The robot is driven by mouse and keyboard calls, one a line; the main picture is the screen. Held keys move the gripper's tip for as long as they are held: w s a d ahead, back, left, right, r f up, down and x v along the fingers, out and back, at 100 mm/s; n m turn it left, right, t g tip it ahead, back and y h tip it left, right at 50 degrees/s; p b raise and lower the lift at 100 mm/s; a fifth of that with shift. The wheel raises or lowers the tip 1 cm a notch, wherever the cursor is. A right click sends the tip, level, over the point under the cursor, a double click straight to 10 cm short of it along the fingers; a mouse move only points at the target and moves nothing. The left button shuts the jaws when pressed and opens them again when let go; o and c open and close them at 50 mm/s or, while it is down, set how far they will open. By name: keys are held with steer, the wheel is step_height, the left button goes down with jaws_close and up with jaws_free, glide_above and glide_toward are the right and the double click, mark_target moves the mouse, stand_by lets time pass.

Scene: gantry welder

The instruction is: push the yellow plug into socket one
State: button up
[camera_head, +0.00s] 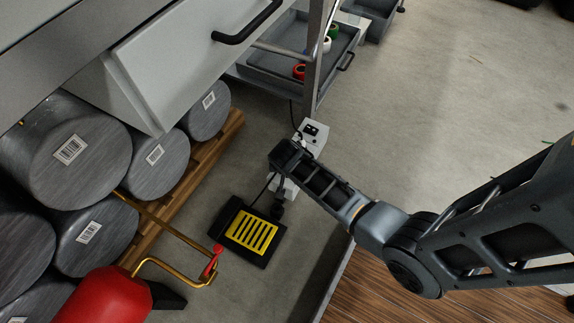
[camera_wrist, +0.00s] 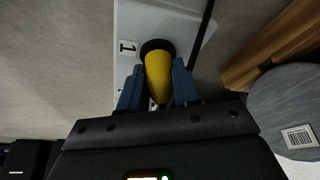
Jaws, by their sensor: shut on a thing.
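The yellow plug (camera_wrist: 158,75) is held between the blue fingers of my gripper (camera_wrist: 158,88) in the wrist view. My gripper is shut on the plug's sides. The plug's far end is at the dark round socket one (camera_wrist: 148,46), beside a label with "1" (camera_wrist: 128,47). The plug overlaps the socket's opening, and I cannot tell how deep it sits in it. The white socket box (camera_wrist: 180,22) also shows in the head view (camera_head: 313,133), partly covered by my arm. The plug cannot be made out in the head view.
A black cable (camera_wrist: 202,35) runs along the box's right side. A wooden pallet (camera_head: 215,143) with grey drums (camera_head: 150,165) lies left of the box. A yellow-slatted pedal (camera_head: 252,231) and a red cylinder (camera_head: 105,297) are near. A tray cart (camera_head: 300,50) stands behind.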

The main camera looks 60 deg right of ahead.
steer(key=o, duration=1.1)
steer(key=p+v, duration=0.3)
steer(key=v, duration=0.4)
steer(key=shift+a+r+p, duration=0.15)
steer(key=shift+r+p, duration=0.15)
steer(key=shift+p, duration=0.05)
steer(key=shift+s, duration=0.1)
